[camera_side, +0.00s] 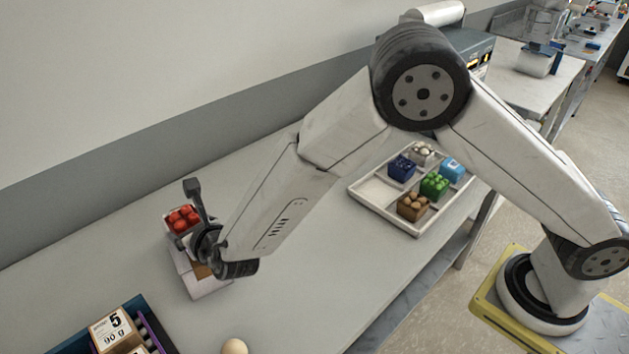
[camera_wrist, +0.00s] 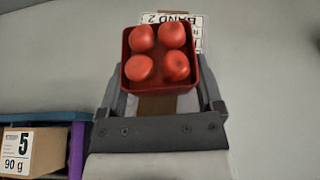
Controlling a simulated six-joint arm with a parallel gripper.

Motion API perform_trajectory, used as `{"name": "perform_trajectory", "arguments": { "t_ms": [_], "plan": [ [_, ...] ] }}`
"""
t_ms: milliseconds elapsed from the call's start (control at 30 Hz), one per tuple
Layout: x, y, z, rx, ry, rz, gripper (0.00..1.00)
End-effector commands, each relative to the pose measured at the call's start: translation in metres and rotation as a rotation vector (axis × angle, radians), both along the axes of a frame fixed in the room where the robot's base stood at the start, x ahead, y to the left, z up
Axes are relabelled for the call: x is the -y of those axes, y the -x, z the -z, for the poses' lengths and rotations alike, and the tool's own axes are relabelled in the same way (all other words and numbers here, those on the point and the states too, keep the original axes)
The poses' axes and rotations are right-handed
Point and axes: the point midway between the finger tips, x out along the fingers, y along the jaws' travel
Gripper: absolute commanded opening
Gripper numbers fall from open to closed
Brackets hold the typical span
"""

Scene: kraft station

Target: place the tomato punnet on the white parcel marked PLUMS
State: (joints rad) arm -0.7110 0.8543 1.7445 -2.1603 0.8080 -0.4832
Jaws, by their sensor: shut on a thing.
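The tomato punnet (camera_side: 181,221) is a small red tray with several red tomatoes; in the wrist view (camera_wrist: 160,62) it sits upright between my fingers. My gripper (camera_side: 194,224) is shut on it. A white parcel (camera_side: 207,290) with a brown patch lies on the bench below my gripper in the side view. The punnet appears above or at the parcel's far end; I cannot tell whether they touch. A white label reading BAND 2 (camera_wrist: 198,22) shows partly behind the punnet. The word PLUMS is not readable, and my gripper covers part of the parcel.
A white compartment tray (camera_side: 372,211) holds several small coloured punnets, with an empty space at its left. A dark blue crate (camera_side: 73,345) with a box marked 5, 90 g (camera_side: 117,333) stands at lower left. An egg-like object (camera_side: 234,347) lies at the bottom edge. The bench between is clear.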

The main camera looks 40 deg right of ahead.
Motion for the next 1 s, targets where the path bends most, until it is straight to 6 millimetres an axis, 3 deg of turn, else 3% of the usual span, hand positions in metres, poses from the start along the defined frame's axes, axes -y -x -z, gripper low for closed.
{"name": "perform_trajectory", "arguments": {
  "t_ms": [300,333,367,767,1000],
  "plan": [
    [0.0,0.0,0.002,0.001,0.0,0.0,0.23],
    [0.0,0.0,0.003,0.001,0.0,0.0,0.88],
    [0.0,0.0,0.002,0.001,-0.001,0.0,0.97],
    [0.0,0.0,0.0,0.001,-0.001,0.0,1.0],
    [-0.001,0.015,-0.007,0.001,0.0,-0.001,1.0]
  ]
}}
